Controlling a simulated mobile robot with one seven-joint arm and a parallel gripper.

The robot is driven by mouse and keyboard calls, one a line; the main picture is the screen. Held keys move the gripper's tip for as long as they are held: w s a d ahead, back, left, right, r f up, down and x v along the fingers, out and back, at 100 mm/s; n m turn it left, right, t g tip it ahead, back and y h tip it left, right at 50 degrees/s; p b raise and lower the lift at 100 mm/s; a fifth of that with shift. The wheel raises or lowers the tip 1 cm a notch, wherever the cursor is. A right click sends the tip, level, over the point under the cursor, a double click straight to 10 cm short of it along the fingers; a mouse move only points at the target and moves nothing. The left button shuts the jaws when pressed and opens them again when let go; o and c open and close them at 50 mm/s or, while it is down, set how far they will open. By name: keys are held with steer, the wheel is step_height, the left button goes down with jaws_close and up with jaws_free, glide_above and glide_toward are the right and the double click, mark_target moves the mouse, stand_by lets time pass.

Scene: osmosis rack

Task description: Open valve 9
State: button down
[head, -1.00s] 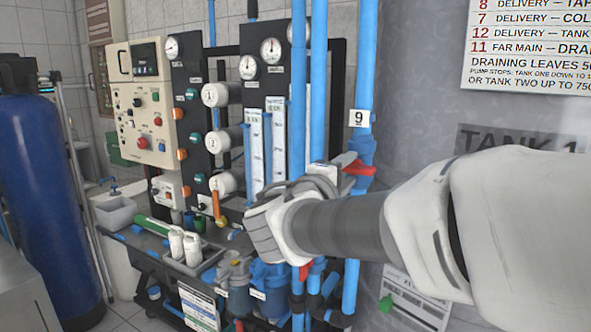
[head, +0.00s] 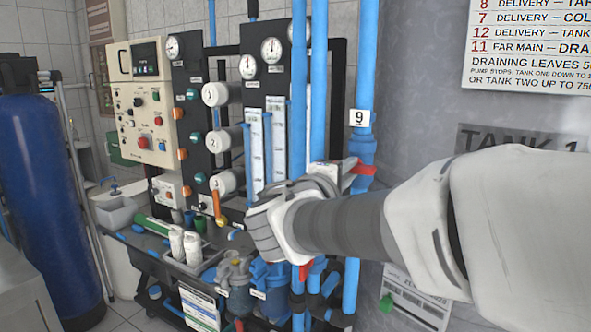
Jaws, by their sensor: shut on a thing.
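The tag for valve 9 (head: 359,118) is fixed to a vertical blue pipe (head: 366,60) right of the rack. Below the tag, the valve's red handle (head: 363,170) sticks out sideways across the pipe. My gripper (head: 345,167) reaches in from the right, with its fingers at the left part of the red handle. It is shut on the handle. The gripper's own body and wrist hide the lower part of the valve and part of the pipes behind.
Other blue pipes (head: 319,80) run upright just left of the valve. Another red handle (head: 305,271) sits below my wrist. The gauge panel (head: 256,98) and control box (head: 140,100) stand further left. A grey tank wall (head: 420,90) is at the right.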

steer(key=shift+n+p, duration=3.15)
steer(key=shift+n, duration=5.65)
steer(key=shift+f, duration=0.1)
steer(key=c, duration=0.9)
jaws_free()
steer(key=shift+o, duration=0.2)
steer(key=shift+a, duration=0.1)
